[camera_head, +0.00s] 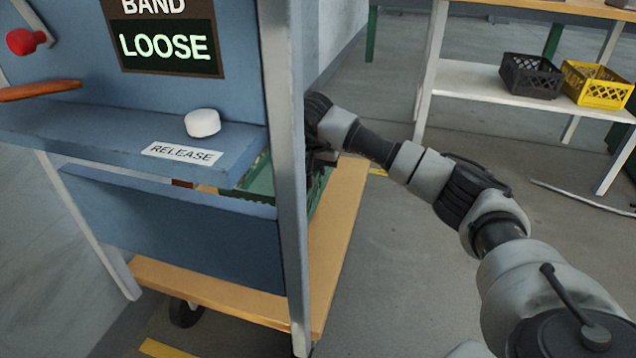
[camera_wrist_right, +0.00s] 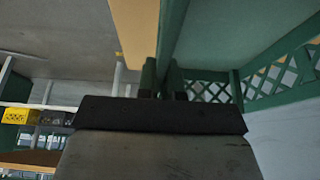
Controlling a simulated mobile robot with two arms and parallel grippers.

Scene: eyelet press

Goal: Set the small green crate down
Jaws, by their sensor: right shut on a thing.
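The small green crate (camera_head: 320,189) is behind the grey post of the blue press stand, above its wooden lower shelf (camera_head: 345,215). The post and blue panels hide much of it. I cannot tell whether it touches the shelf. My right gripper (camera_wrist_right: 163,80) is shut on the crate's wall, and the lattice sides of the crate (camera_wrist_right: 270,82) fill the right of the wrist view. In the head view the right gripper is mostly hidden behind the post, at the crate's near right side. My left gripper is not in view.
The stand has a white button (camera_head: 202,123) above a RELEASE label, a red knob (camera_head: 25,41) and a sign reading LOOSE (camera_head: 170,46). A white shelf (camera_head: 480,82) at the back right holds a black crate (camera_head: 531,77) and a yellow crate (camera_head: 597,85). The floor between is mostly clear.

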